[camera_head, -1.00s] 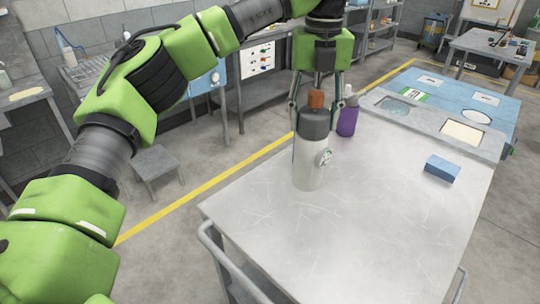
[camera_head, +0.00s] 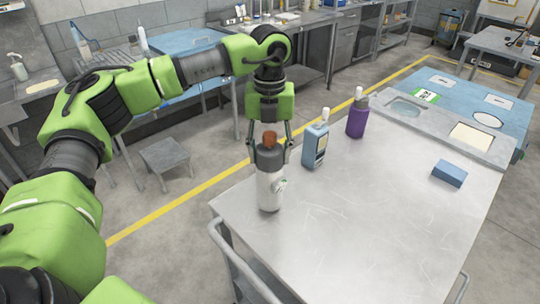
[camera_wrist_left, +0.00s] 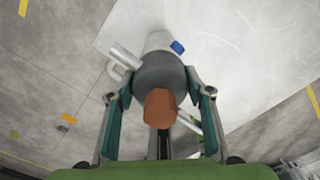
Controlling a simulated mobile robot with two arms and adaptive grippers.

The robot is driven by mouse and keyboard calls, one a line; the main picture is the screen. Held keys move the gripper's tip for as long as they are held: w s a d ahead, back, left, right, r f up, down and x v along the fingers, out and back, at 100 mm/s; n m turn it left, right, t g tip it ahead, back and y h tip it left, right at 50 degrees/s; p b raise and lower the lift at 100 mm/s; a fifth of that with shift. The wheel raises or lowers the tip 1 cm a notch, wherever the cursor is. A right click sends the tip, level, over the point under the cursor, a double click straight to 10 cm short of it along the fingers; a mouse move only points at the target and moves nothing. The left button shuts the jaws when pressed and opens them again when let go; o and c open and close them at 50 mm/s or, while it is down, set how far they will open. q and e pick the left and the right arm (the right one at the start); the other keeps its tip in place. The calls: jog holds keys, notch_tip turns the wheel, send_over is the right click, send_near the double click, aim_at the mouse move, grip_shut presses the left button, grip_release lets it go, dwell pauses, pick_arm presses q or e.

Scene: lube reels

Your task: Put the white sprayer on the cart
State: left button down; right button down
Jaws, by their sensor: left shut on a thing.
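The white sprayer (camera_head: 269,190), a pale bottle with a dark grey top and an orange-brown tip, is upright in my left gripper (camera_head: 270,153). The fingers of my left gripper are shut around its dark top. In the left wrist view the sprayer (camera_wrist_left: 161,75) hangs between the two fingers (camera_wrist_left: 160,108), tip toward the camera. The cart (camera_head: 370,235) has a scratched metal top. The sprayer's base appears in front of the cart top near its left edge; I cannot tell whether it touches. My right gripper is not in view.
A light blue bottle (camera_head: 315,147) and a purple bottle (camera_head: 357,118) stand along the cart's left edge. A blue block (camera_head: 449,173) lies at the right. The middle and front of the top are clear. A grey stool (camera_head: 166,155) stands on the floor.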

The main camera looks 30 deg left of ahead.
pick_arm(q)
notch_tip(320, 180, down, 2)
dwell(0.4)
jog(key=shift+f, duration=0.2)
jog(key=c, duration=1)
grip_release()
jog(key=shift+c, duration=0.2)
jog(key=shift+r, duration=0.15)
